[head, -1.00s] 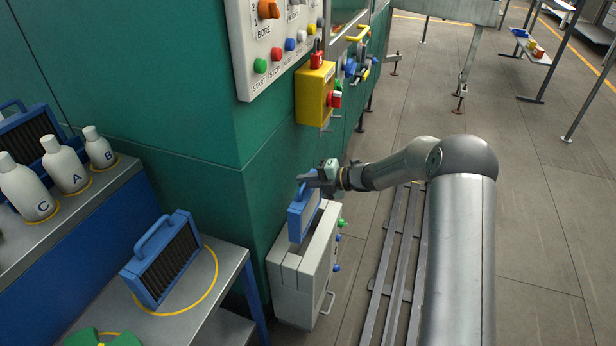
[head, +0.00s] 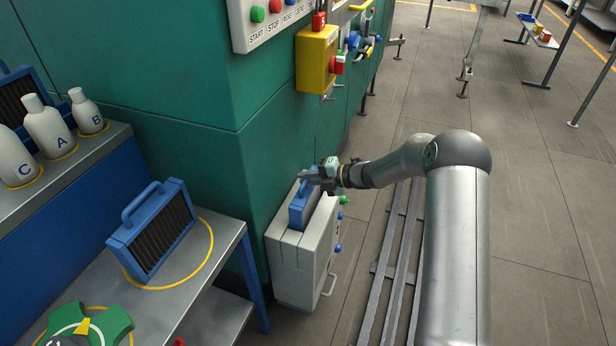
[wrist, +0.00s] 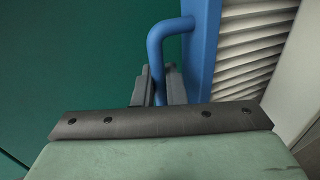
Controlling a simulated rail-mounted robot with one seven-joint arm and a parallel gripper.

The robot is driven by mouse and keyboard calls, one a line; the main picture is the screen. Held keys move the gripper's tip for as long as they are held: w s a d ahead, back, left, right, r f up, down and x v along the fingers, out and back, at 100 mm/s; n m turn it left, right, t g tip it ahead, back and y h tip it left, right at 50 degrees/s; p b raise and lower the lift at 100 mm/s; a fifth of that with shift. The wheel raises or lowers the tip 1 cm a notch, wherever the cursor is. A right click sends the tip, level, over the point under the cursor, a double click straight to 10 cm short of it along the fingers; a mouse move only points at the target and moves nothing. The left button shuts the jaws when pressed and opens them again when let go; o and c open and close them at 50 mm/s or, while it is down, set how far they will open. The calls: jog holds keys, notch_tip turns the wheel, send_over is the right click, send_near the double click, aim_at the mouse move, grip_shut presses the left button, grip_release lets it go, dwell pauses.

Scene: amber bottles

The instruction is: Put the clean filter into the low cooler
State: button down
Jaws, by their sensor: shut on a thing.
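The clean filter (head: 302,208) has a blue frame and handle, and pale pleats show in the wrist view (wrist: 245,50). It is upright, with its lower part inside the top opening of the low cooler (head: 296,262), a light grey box against the green machine. My gripper (head: 308,176) is shut on the filter's blue handle (wrist: 158,50). How deep the filter sits is partly hidden by the cooler's walls. Another blue-framed filter (head: 152,232) with dark pleats stands on the metal bench at the left.
A yellow box with a red switch (head: 317,60) juts from the green machine (head: 180,120) above the cooler. Bottles (head: 50,128) stand on the upper shelf at the left. Metal rails (head: 385,265) run along the floor at the right of the cooler.

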aim_at(313, 198)
jog(key=shift+f+b, duration=2.45)
jog(key=shift+f, duration=1.05)
jog(key=shift+d, duration=0.1)
jog(key=shift+s+f+b, duration=0.1)
jog(key=shift+f+b, duration=0.35)
jog(key=shift+b, duration=0.2)
jog(key=c, duration=1.4)
grip_release()
jog(key=shift+d+f, duration=0.1)
jog(key=shift+f, duration=0.05)
